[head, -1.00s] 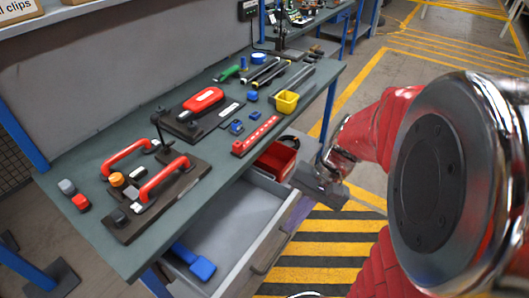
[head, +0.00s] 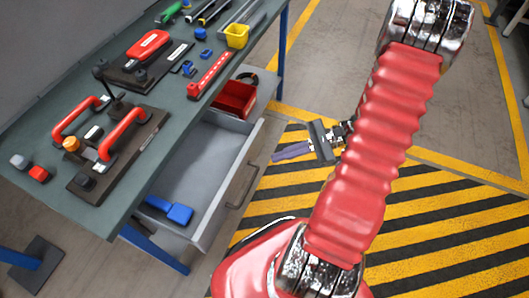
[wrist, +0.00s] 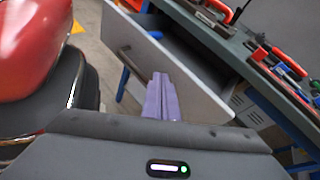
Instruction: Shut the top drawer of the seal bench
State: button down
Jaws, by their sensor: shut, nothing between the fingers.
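The top drawer (head: 229,205) of the seal bench (head: 137,178) is pulled out, its grey front standing well clear of the bench edge. A dark bar handle (head: 240,187) is on that front. A blue tool (head: 172,210) lies inside. In the wrist view the drawer front (wrist: 183,68) slopes across beyond my fingers, with its handle (wrist: 131,58) at upper left. My gripper (head: 276,157) has purple fingers, shut and empty, to the right of the drawer front. The fingers also show in the wrist view (wrist: 160,80). I see a gap between fingers and drawer in the head view.
The bench top carries red-handled fixtures (head: 122,134), a yellow cup (head: 237,36) and small tools. Black-and-yellow striped floor (head: 440,235) lies clear in front. A blue bench leg (head: 155,249) stands at left.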

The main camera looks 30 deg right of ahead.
aim_at(256, 149)
jog(key=s+d+f+m+t+h, duration=0.2)
jog(key=d+f+m+t, duration=0.6)
jog(key=f+m+t, duration=0.1)
jog(key=shift+s+f+m, duration=0.2)
jog(key=shift+f+m, duration=0.1)
jog(key=shift+m, duration=0.1)
jog(key=shift+x, duration=6.95)
jog(key=shift+w+d+r, duration=0.1)
jog(key=shift+d, duration=0.05)
